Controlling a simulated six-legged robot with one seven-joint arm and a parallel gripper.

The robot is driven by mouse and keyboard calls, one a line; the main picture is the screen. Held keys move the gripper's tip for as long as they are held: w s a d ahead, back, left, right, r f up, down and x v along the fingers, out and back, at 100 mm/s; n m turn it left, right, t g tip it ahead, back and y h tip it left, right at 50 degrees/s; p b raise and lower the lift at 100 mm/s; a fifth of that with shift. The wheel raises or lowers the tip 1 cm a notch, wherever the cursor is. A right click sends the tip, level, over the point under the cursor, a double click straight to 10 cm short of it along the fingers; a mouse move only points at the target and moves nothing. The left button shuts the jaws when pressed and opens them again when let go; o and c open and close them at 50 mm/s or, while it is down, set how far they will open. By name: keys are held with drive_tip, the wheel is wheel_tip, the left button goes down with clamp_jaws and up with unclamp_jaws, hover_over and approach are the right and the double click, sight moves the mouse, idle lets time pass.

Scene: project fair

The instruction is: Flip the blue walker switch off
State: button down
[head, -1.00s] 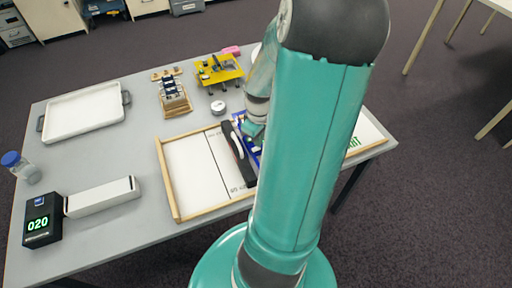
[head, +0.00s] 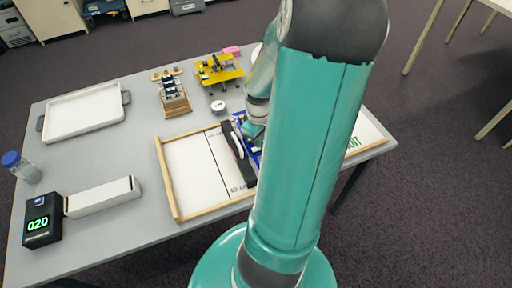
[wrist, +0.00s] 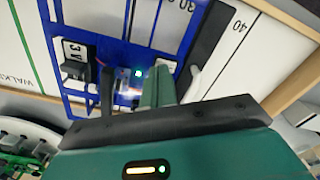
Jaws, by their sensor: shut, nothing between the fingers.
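The blue walker (wrist: 115,54) is an open blue frame that fills the upper middle of the wrist view. In the head view only a blue edge of the walker (head: 238,118) shows beside my arm. It carries a block marked 3V (wrist: 75,50) with a black part below it. A small green light (wrist: 138,73) glows on the walker. I cannot make out the switch lever clearly. My gripper (wrist: 160,75) is shut and empty, with its teal fingertips close to the green light. I cannot tell whether they touch the walker.
A wood-edged white track board (head: 195,175) lies under and left of the walker. A yellow walker (head: 218,70), a small wooden model (head: 173,95) and a round white-topped object (head: 218,107) stand behind it. A white tray (head: 85,112) and a black 020 display (head: 42,220) are at left.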

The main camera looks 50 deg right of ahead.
drive_tip(key=shift+f, duration=0.75)
idle(0.3)
drive_tip(key=shift+r, duration=3.55)
drive_tip(key=w+a+r+t+h, duration=0.1)
drive_tip(key=w+a+r, duration=0.2)
drive_tip(key=a+r, duration=0.4)
drive_tip(key=w+a+r+t+h, duration=0.1)
drive_tip(key=w+a+r, duration=0.2)
drive_tip(key=a+r, duration=0.35)
drive_tip(key=s+a+r+t+y, duration=0.1)
drive_tip(key=s+a+r, duration=0.1)
drive_tip(key=a, duration=0.6)
drive_tip(key=s+a+r+t+y, duration=0.1)
drive_tip(key=s+a+r+t, duration=0.1)
drive_tip(key=a, duration=0.7)
drive_tip(key=shift+r+t, duration=0.3)
drive_tip(key=shift+r, duration=0.55)
